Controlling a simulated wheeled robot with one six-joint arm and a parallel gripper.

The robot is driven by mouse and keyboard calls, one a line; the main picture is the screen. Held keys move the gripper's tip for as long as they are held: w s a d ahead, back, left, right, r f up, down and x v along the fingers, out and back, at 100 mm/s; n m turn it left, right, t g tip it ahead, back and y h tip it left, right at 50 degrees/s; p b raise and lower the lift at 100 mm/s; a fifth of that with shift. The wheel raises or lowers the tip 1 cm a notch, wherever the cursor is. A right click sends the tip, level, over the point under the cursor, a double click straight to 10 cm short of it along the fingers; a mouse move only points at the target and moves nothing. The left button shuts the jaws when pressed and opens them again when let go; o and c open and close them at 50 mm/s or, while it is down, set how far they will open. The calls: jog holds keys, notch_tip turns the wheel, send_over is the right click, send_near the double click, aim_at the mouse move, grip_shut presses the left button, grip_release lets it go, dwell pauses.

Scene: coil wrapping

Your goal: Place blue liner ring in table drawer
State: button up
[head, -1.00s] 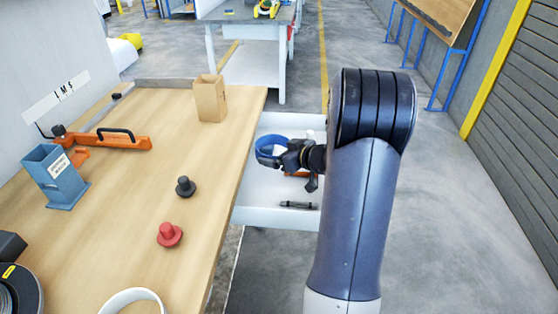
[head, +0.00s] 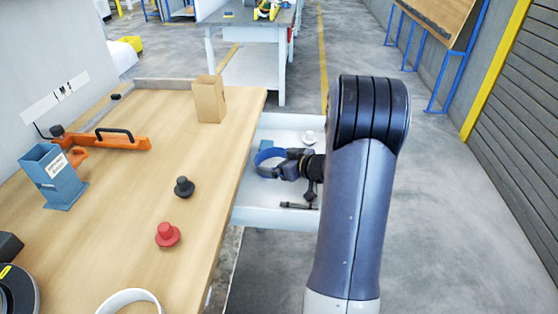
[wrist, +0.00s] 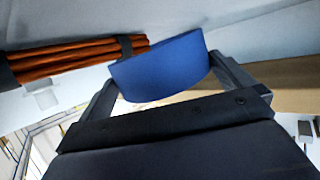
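The blue liner ring (head: 268,155) is at the left side of the open white table drawer (head: 270,215). In the wrist view the blue ring (wrist: 162,68) lies between my two fingers, one near each side of it. My gripper (head: 275,164) is low over the drawer, and its fingers are spread wide around the ring. Any contact between fingers and ring is too small to tell. Part of the ring is hidden behind a finger in the head view.
A bundle of orange-brown rods (wrist: 75,60) lies beside the ring in the drawer. A small white item (head: 309,137) and a dark tool (head: 298,206) are also in the drawer. The wooden tabletop (head: 130,210) borders it on the left.

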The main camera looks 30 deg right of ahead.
jog(key=shift+f, duration=0.25)
jog(key=shift+r, duration=0.2)
jog(key=p+v, duration=0.1)
jog(key=v, duration=0.3)
jog(key=r+v, duration=0.1)
jog(key=v, duration=0.3)
jog(key=shift+w+p, duration=0.25)
jog(key=shift+p, duration=0.15)
